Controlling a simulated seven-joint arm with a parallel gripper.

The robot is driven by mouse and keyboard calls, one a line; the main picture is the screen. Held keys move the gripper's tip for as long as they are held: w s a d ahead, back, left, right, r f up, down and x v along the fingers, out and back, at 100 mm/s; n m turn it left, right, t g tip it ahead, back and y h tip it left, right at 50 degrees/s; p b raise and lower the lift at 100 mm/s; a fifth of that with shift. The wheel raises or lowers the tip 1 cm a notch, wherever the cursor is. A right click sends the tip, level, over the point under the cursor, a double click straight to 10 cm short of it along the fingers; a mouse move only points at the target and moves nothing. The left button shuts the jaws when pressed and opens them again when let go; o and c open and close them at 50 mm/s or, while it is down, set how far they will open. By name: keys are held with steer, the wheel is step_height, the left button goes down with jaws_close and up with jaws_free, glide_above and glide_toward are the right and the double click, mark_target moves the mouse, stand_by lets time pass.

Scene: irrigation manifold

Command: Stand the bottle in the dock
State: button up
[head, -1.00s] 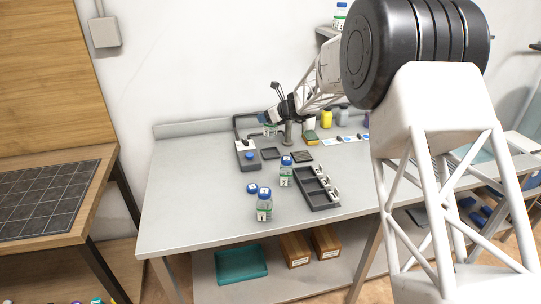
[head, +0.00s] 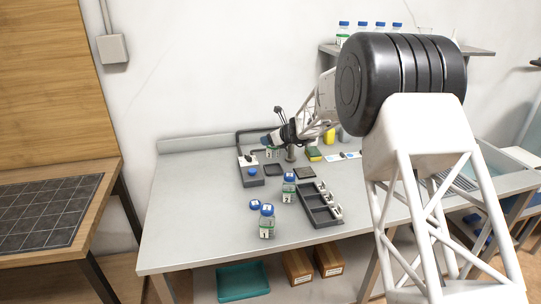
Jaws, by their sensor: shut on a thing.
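My gripper (head: 272,141) is small and far off near the back of the table. A clear bottle with a green-and-white label (head: 272,153) shows just under it, and the gripper is shut on it. The fingers and the bottle's top are partly hidden. Two similar blue-capped bottles stand upright nearer the front, one at the front (head: 267,223) and one beside the rack (head: 289,190). A dark rack with several compartments and metal clips (head: 322,221) lies at the right. A grey unit with a blue knob (head: 246,178) stands at the left. I cannot tell which is the dock.
A loose blue cap (head: 255,204) lies beside the front bottle. Two dark square pads (head: 273,170) (head: 305,173) lie mid-table. A yellow bottle (head: 330,136) and a green-and-yellow sponge (head: 313,154) are at the back. The table's left front is clear.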

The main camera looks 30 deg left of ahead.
mark_target(270, 151)
steer(key=shift+f, duration=1.3)
steer(key=shift+f, duration=1.85)
steer(key=shift+f, duration=0.1)
steer(key=o, duration=1.1)
steer(key=shift+c, duration=0.2)
steer(key=v, duration=1.2)
